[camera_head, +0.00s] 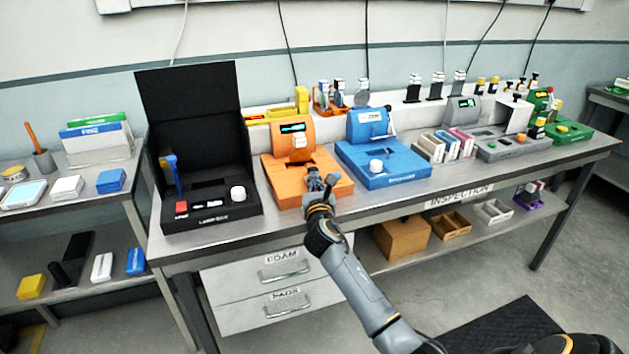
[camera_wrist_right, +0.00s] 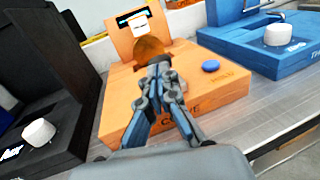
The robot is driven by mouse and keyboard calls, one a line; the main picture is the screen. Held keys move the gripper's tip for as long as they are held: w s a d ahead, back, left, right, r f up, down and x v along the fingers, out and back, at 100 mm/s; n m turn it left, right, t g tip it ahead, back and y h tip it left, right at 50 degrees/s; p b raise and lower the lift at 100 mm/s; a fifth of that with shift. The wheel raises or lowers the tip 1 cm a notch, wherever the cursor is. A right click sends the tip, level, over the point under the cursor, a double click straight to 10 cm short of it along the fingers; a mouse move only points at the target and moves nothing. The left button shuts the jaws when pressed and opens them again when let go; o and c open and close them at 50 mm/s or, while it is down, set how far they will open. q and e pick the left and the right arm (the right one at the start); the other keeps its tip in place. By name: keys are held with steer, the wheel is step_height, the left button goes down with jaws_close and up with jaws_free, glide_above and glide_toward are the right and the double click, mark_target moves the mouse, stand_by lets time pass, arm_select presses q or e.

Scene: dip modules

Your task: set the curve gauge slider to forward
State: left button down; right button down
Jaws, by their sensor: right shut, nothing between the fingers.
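The orange curve gauge (camera_head: 336,187) stands on the bench between a black box and a blue device. In the right wrist view its orange base (camera_wrist_right: 225,86) shows part of a label on the front and a blue round button (camera_wrist_right: 210,66) on top. Its upright back has a lit display and a white block (camera_wrist_right: 139,24); a brown rounded recess lies below. My right gripper (camera_wrist_right: 160,72) is shut and empty, over the middle of the base; it also shows in the head view (camera_head: 316,178). No slider can be made out clearly; the gripper hides part of the base. My left gripper is out of view.
The open black box (camera_head: 208,216) stands close on the left, with a tall lid. The blue device (camera_head: 390,164) with a white knob stands close on the right. Small colored boxes (camera_head: 430,147) stand farther right. A narrow strip of bench is bare in front.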

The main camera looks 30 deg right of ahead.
mark_target(309, 168)
steer(key=shift+w+d, duration=0.1)
steer(key=shift+w, duration=0.05)
steer(key=w, duration=0.2)
steer(key=w+d+b, duration=0.1)
steer(key=w, duration=0.1)
steer(key=shift+w, duration=0.3)
steer(key=shift+r, duration=0.1)
steer(key=shift+d+r, duration=0.1)
